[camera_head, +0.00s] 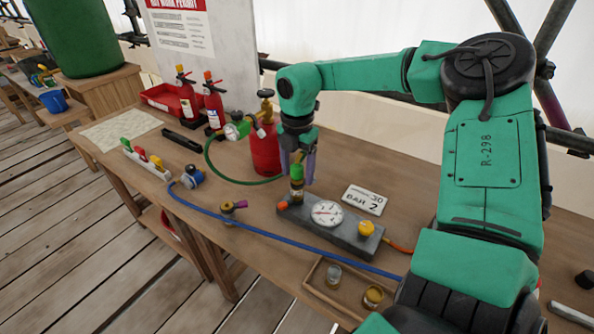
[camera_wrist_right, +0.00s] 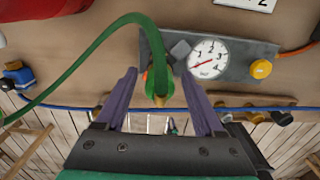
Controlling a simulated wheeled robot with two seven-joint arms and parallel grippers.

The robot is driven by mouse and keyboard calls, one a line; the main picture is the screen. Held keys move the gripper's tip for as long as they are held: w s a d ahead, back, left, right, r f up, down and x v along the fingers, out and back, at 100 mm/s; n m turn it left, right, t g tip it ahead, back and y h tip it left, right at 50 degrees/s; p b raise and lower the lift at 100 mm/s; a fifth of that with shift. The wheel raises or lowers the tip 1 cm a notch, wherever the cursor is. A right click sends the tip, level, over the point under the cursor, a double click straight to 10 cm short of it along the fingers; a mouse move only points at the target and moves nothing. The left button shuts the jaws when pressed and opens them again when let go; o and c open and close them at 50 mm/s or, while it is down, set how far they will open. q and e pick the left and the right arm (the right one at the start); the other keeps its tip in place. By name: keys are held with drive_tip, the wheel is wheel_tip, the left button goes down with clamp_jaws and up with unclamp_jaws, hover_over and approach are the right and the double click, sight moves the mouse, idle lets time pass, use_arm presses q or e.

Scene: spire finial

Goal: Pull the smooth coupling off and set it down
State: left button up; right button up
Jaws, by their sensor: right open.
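The green coupling (camera_head: 297,184) with a yellow band stands upright at the left end of the grey gauge block (camera_head: 345,232). An orange part shows beside its foot. In the right wrist view the coupling (camera_wrist_right: 158,92) shows at the end of the green hose. My right gripper (camera_head: 298,168) points down over it, and its purple fingers are open. In the wrist view they stand on either side of the coupling, with gaps visible. Whether a finger touches it I cannot tell. Nothing marks the coupling plainly as smooth. My left gripper is out of view.
The green hose (camera_head: 213,163) loops from the regulator by the red cylinder (camera_head: 265,150). A blue hose (camera_head: 270,230) crosses the bench in front of the block. A wooden tray (camera_head: 318,290) holds small metal parts.

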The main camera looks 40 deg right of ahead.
sight(297, 162)
clamp_jaws()
idle(1.3)
drive_tip(key=shift+r, duration=0.1)
drive_tip(key=shift+r+p, duration=1.6)
drive_tip(key=shift+r, duration=1.4)
